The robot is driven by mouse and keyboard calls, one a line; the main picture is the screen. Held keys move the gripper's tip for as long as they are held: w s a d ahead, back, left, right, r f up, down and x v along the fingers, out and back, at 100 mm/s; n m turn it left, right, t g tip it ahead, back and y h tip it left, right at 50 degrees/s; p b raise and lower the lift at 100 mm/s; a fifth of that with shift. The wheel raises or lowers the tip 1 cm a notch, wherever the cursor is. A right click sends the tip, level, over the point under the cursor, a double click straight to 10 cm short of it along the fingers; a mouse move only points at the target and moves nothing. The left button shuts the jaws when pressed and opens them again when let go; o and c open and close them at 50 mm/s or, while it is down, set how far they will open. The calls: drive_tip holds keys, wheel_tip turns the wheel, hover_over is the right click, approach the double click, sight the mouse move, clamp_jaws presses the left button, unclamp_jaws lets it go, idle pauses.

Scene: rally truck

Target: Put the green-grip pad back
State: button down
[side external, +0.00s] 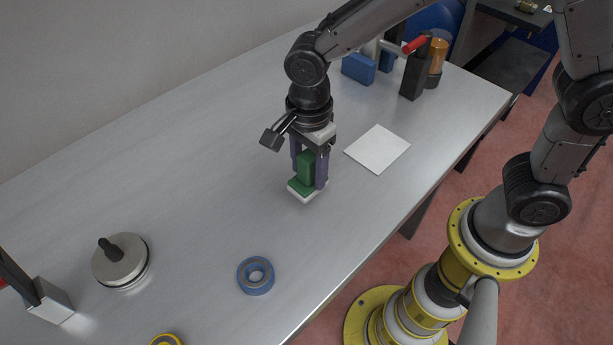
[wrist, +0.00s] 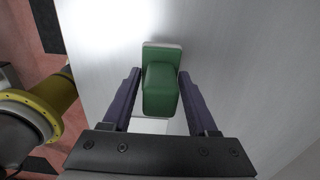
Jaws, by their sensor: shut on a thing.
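The green-grip pad (side external: 305,168) has a green block handle on a green and white rectangular base. It is at mid-table in the side view, upright; I cannot tell whether its base touches the table. My gripper (side external: 309,177) points down over it and is shut on the green grip, one purple finger on each side. In the wrist view the pad (wrist: 161,88) lies between the fingers (wrist: 159,76). A flat white square (side external: 377,149) lies on the table to the right of the pad, apart from it.
A blue ring (side external: 256,275) and a round metal disc with a black knob (side external: 120,260) lie toward the front left. A blue block (side external: 358,69), a black block (side external: 414,76) and an amber jar (side external: 437,58) stand at the back right. The table (side external: 190,170) left of my gripper is clear.

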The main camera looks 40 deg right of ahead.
sight(306, 181)
drive_tip(key=shift+w+a+f, duration=0.1)
drive_tip(key=shift+w+f, duration=0.05)
drive_tip(key=shift+f, duration=1.45)
drive_tip(key=shift+f, duration=0.3)
drive_tip(key=shift+c, duration=0.9)
unclamp_jaws()
drive_tip(key=r, duration=1.4)
drive_tip(key=shift+d, duration=0.4)
drive_tip(key=shift+d+r, duration=0.2)
drive_tip(key=shift+d, duration=0.05)
drive_tip(key=s+d+r+n+t, duration=0.3)
drive_tip(key=s+d+n+t, duration=0.2)
drive_tip(key=s+d+n, duration=1)
drive_tip(key=d+n, duration=0.1)
drive_tip(key=n, duration=0.2)
drive_tip(key=shift+s+d+r+t, duration=0.15)
drive_tip(key=shift+s+d+t, duration=0.15)
drive_tip(key=shift+d, duration=0.05)
